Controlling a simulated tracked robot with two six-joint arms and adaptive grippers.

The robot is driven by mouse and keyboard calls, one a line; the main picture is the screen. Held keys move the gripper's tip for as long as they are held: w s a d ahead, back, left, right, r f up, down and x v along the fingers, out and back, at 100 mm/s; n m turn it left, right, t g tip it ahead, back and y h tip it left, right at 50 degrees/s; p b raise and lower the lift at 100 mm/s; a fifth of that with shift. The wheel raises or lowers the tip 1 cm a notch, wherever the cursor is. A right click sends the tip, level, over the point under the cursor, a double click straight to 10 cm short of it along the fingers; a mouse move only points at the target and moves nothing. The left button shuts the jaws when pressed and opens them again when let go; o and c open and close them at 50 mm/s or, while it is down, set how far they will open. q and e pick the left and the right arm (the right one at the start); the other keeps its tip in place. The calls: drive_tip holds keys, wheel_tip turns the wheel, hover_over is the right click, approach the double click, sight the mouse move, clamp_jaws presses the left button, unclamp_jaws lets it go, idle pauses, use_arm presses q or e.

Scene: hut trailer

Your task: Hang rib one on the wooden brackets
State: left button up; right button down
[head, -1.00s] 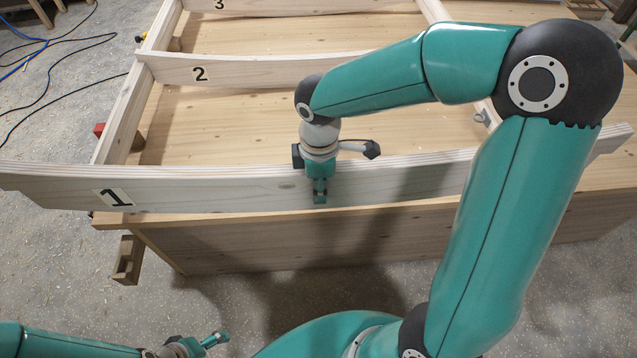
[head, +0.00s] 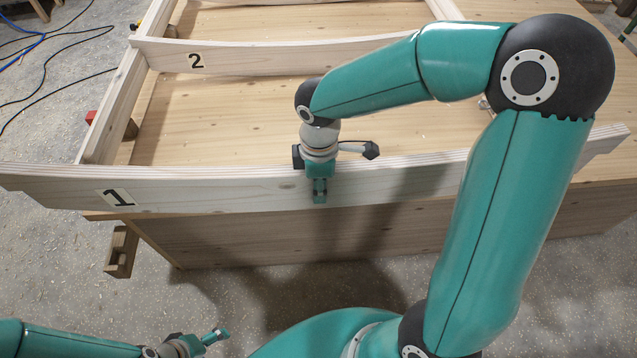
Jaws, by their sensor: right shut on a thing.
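Rib one (head: 230,195) is a long, pale, slightly curved wooden board marked 1 near its left end. My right gripper (head: 319,192) is shut on it near its middle, from above. The rib spans almost the whole width of the view and overlaps the bench's front edge in the picture. A wooden bracket (head: 121,251) juts from the left end of the bench front, below the rib and apart from it in the picture. No second bracket is clearly visible. My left gripper (head: 212,341) is low at the left, away from the rib; its jaw opening is unclear.
The wooden bench (head: 230,110) carries a frame with a side rail (head: 112,112) and rib two (head: 270,57). A red piece (head: 91,117) sits by the rail. Cables (head: 58,72) lie on the floor at the left. The floor in front of the bench is clear.

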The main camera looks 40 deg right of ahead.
wheel_tip(320, 180, down, 35)
drive_tip(key=b, duration=2.9)
drive_tip(key=shift+f+b, duration=0.2)
drive_tip(key=shift+b, duration=0.2)
idle(1.7)
drive_tip(key=shift+f, duration=0.2)
idle(0.5)
drive_tip(key=shift+f+b, duration=0.75)
drive_tip(key=shift+b, duration=0.05)
